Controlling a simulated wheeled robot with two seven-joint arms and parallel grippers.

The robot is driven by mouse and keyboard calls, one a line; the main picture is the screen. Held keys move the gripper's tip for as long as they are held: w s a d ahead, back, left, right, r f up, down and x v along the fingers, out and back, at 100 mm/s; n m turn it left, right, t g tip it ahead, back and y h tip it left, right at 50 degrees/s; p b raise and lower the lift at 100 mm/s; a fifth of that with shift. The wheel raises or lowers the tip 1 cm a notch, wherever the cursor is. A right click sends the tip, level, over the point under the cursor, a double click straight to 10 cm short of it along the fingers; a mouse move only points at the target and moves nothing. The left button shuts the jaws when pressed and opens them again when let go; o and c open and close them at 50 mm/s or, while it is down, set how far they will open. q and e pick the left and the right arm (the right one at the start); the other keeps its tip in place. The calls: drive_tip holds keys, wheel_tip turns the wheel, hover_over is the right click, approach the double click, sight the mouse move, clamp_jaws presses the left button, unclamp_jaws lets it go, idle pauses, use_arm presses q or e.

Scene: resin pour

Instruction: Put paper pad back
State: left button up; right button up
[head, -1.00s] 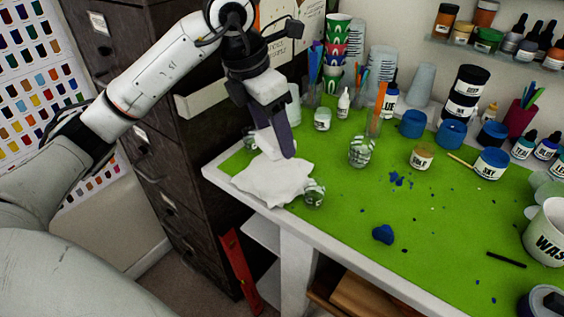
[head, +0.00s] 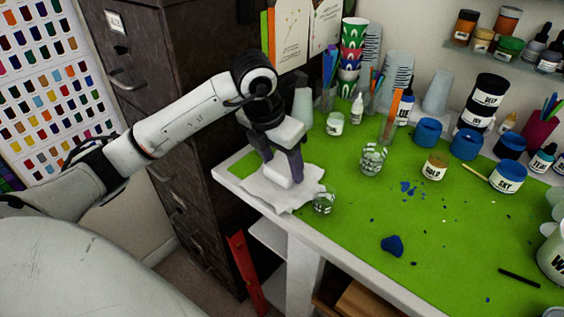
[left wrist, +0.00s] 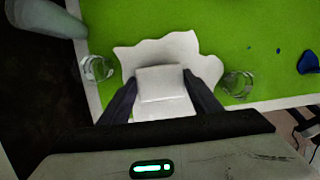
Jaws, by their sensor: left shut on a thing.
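My left gripper (head: 280,170) is shut on the paper pad (head: 276,173), a small white block. In the left wrist view the pad (left wrist: 162,84) sits between the two dark fingers (left wrist: 160,95). The pad is low over a white ragged-edged sheet (head: 257,190) on the green mat near the table's left corner; I cannot tell whether they touch. The sheet also shows around the pad in the left wrist view (left wrist: 185,48). My right gripper is not in view.
A small glass jar (head: 324,204) stands at the sheet's right edge, and another (head: 373,160) farther right. A blue lump (head: 392,245) lies on the green mat (head: 350,215). Bottles, paint tubs and stacked cups (head: 352,60) line the back. A dark cabinet (head: 190,110) stands left.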

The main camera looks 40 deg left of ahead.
use_arm(q)
drive_tip(key=shift+f, duration=0.2)
drive_tip(key=o, duration=1.1)
drive_tip(key=shift+r, duration=0.1)
drive_tip(key=shift+r, duration=0.25)
drive_tip(key=v, duration=1.1)
drive_tip(key=shift+r, duration=0.35)
drive_tip(key=shift+s, duration=0.15)
